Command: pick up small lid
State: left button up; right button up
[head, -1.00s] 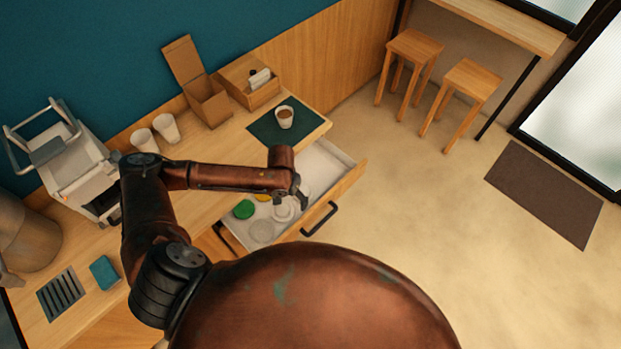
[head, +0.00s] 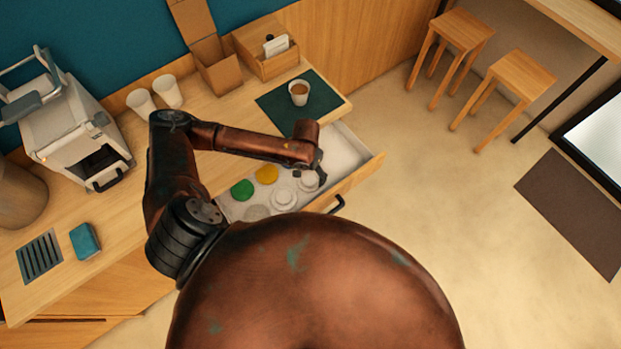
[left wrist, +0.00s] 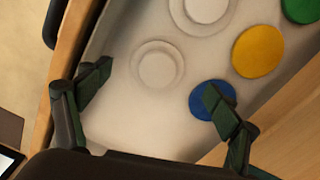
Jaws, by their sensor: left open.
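The small lid (left wrist: 157,66) is a pale, round, white disc with a raised centre, lying flat in the open drawer (head: 340,150). It also shows in the head view (head: 309,181), partly hidden by my left gripper (head: 318,175). In the left wrist view my left gripper (left wrist: 155,98) is open and empty, with its fingers on either side of the small lid and apart from it. The right-hand finger covers part of a blue disc (left wrist: 203,103). A larger white lid (left wrist: 205,8) lies beyond the small one. My right gripper is not in view.
Yellow (head: 266,174) and green (head: 242,190) discs and a greyish lid (head: 257,212) share the drawer. The drawer's wooden front (head: 366,172) stands out from the counter. A coffee cup (head: 299,93) stands on a green mat (head: 272,104) behind. The drawer's right end looks clear.

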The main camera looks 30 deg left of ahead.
aim_at(308, 181)
pick_arm(q)
notch_tip(308, 181, down, 7)
jog(key=shift+w+r+b, duration=0.15)
jog(key=shift+b, duration=0.2)
jog(key=shift+c, duration=0.3)
jog(key=c, duration=0.7)
